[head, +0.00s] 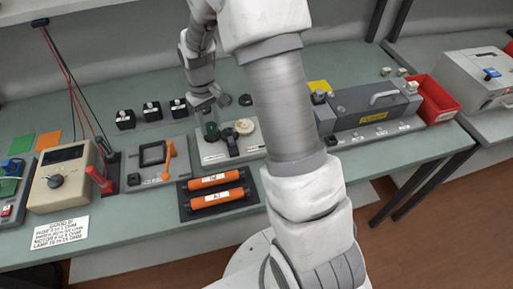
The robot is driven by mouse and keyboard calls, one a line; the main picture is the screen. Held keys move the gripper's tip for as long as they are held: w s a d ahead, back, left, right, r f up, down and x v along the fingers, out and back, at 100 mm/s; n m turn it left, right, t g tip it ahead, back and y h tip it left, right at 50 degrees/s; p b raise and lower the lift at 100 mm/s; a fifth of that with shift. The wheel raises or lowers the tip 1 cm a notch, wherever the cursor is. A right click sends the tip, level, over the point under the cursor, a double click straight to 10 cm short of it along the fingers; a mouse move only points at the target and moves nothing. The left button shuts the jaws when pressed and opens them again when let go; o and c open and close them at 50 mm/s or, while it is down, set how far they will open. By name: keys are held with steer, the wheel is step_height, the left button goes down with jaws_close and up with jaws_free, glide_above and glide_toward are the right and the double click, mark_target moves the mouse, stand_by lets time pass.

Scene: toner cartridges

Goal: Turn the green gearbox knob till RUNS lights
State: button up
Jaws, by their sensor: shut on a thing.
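The gearbox (213,154) is a pale grey unit near the middle of the bench. The green knob (211,131) stands at its left, with a cream wheel (245,126) to the right and a dark part (230,145) between them. My gripper (207,113) points down from above onto the green knob and is shut on it. The fingertips are small and partly merge with the knob's top. I cannot read a RUNS label or see a lit lamp; my arm covers the area right of the gearbox.
Two orange cartridges (215,181) lie in a black tray in front of the gearbox. A panel with an orange lever (169,158) stands left, with a beige meter (61,180) beyond. A grey handled case (375,113) and red bin (437,98) stand right.

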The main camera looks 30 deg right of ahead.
steer(key=m, duration=0.6)
steer(key=shift+m, duration=0.3)
steer(key=m+p, duration=0.1)
steer(key=m, duration=0.3)
steer(key=shift+r+m, duration=0.1)
steer(key=shift+m, duration=0.2)
steer(key=shift+m+p, duration=0.45)
steer(key=shift+m, duration=0.65)
steer(key=o, duration=1.1)
steer(key=shift+c, duration=0.2)
